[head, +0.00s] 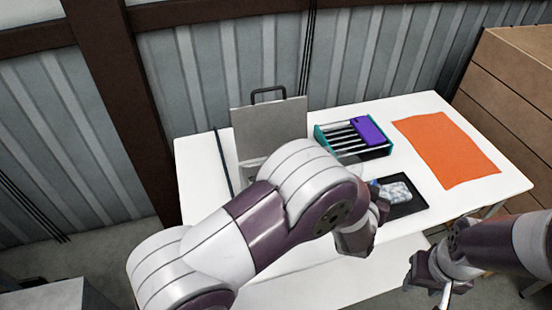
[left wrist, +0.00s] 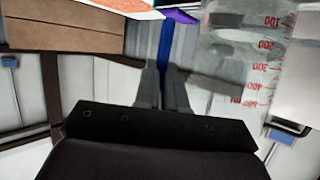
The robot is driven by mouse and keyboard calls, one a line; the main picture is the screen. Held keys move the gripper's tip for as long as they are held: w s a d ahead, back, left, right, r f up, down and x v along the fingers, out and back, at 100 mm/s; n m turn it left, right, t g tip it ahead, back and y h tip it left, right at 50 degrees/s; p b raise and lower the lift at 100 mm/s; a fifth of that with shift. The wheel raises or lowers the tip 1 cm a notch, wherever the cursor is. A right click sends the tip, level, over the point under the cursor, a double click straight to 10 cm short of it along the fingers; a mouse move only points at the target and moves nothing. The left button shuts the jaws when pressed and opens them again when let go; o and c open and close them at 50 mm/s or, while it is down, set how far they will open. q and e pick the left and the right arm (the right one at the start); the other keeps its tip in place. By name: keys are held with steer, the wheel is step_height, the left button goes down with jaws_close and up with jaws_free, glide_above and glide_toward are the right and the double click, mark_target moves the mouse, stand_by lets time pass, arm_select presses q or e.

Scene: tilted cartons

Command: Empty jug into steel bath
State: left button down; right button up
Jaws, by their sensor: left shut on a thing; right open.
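In the left wrist view a clear jug (left wrist: 235,60) with red graduation marks stands close beside my left fingers. My left gripper (left wrist: 163,85) is shut on a narrow blue upright part, which looks like the jug's handle. In the head view my left arm hides that gripper and most or all of the jug. Whether the jug holds liquid is unclear. The steel bath (head: 268,125) appears as a grey metal box with its handled lid standing up at the table's back left; my left arm hides its lower part. My right gripper (head: 428,284) is open and empty, low at the right, off the table's front edge.
The white table (head: 410,112) also bears a teal rack (head: 322,141) with a purple box (head: 367,130), an orange mat (head: 447,148), and a black tray (head: 408,208) with a pale bluish packet (head: 396,191). Brown cartons (head: 515,75) stand at the right. A corrugated wall is behind.

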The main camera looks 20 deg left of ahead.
mark_target(366, 176)
arm_select(q)
steer(key=r, duration=0.1)
steer(key=a+r+h, duration=0.1)
steer(key=r, duration=0.1)
steer(key=shift+s+b, duration=0.1)
steer(key=shift+b, duration=0.2)
steer(key=shift+a+n+h+b, duration=0.5)
steer(key=shift+a+n+b, duration=0.1)
steer(key=shift+b, duration=0.2)
steer(key=shift+w+a+r, duration=0.2)
steer(key=shift+a+r, duration=0.05)
steer(key=shift+r, duration=0.05)
steer(key=w+a+r+n+h+p, duration=0.1)
steer(key=a+r+n+h+p, duration=0.1)
steer(key=a+r+n+h, duration=0.1)
steer(key=shift+a+r+n+h, duration=0.4)
steer(key=shift+a+n, duration=0.7)
steer(key=shift+a, duration=0.65)
arm_select(e)
steer(key=shift+s+d+r, duration=0.1)
steer(key=shift+s+r, duration=0.1)
steer(key=shift+r, duration=0.1)
